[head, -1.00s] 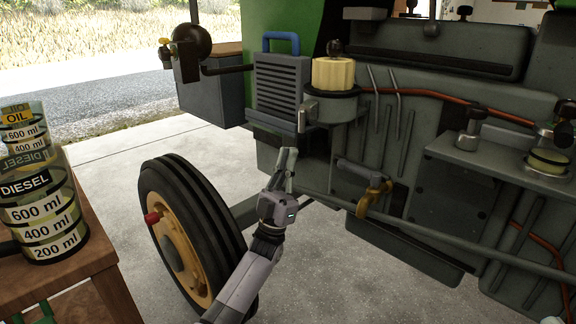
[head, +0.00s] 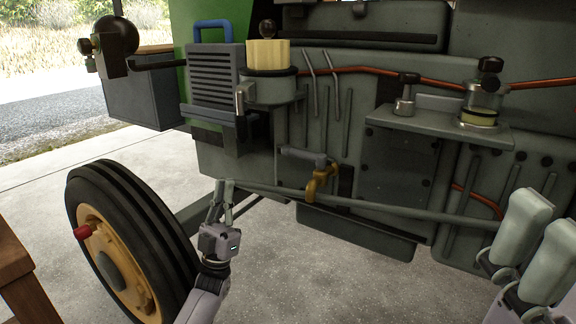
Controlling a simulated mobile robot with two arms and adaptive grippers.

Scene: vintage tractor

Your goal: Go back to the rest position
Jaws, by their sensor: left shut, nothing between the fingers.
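My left gripper (head: 223,190) is shut and empty in the head view. It points up in front of the tractor's side, just right of the front wheel (head: 110,262). My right gripper (head: 538,243) shows at the lower right edge, close to the camera. Its two pale fingers partly overlap in the view, so I cannot tell whether it is open or shut.
The green and grey tractor (head: 270,160) fills the middle and right. A brass tap (head: 320,184) and a filter with a cream top (head: 268,54) stick out from its side. A wooden table (head: 22,272) stands at the left edge. Bare concrete lies below.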

